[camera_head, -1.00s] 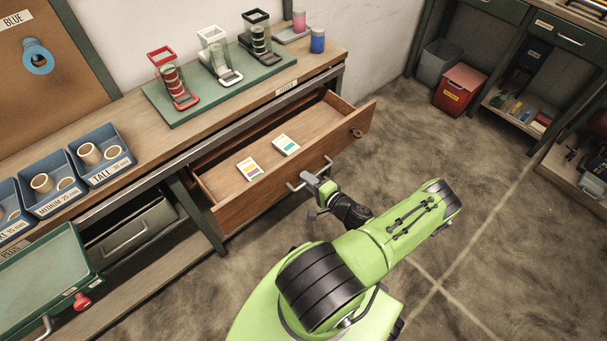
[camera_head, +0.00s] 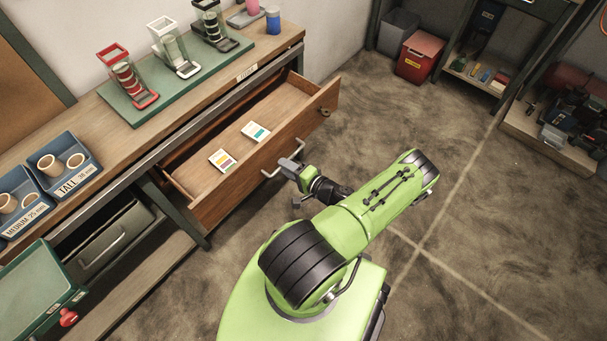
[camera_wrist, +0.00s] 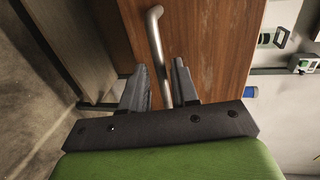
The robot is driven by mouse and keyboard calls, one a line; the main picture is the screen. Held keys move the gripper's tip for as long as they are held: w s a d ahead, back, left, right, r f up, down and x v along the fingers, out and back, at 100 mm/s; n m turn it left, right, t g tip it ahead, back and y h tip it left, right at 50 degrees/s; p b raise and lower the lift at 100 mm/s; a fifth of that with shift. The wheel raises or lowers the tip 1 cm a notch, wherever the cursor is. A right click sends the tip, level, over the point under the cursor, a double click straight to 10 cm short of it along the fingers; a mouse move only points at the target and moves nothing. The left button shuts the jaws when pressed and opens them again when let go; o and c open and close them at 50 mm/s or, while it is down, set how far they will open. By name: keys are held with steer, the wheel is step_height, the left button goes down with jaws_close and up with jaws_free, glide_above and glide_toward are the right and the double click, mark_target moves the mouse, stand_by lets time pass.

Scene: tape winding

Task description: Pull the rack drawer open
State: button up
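The wooden rack drawer (camera_head: 262,160) stands well out from the workbench in the head view, its inside visible. Its metal bar handle (camera_head: 268,174) is on the front face. My gripper (camera_head: 288,166) is at this handle, outside the drawer front. In the wrist view, the handle bar (camera_wrist: 157,40) runs between the two fingers of my gripper (camera_wrist: 162,85), one on each side. The fingers are close about the bar; the exact contact is hard to see. The drawer front fills the upper middle of the wrist view.
Two small cards (camera_head: 256,132) lie in the drawer. The bench top (camera_head: 130,135) carries a green board with red, white and black holders and blue bins (camera_head: 68,170). A red box (camera_head: 420,57) stands at the back. The floor right of my arm is clear.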

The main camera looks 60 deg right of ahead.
steer(key=p+v, duration=0.2)
steer(key=v, duration=1.1)
steer(key=shift+s, duration=0.3)
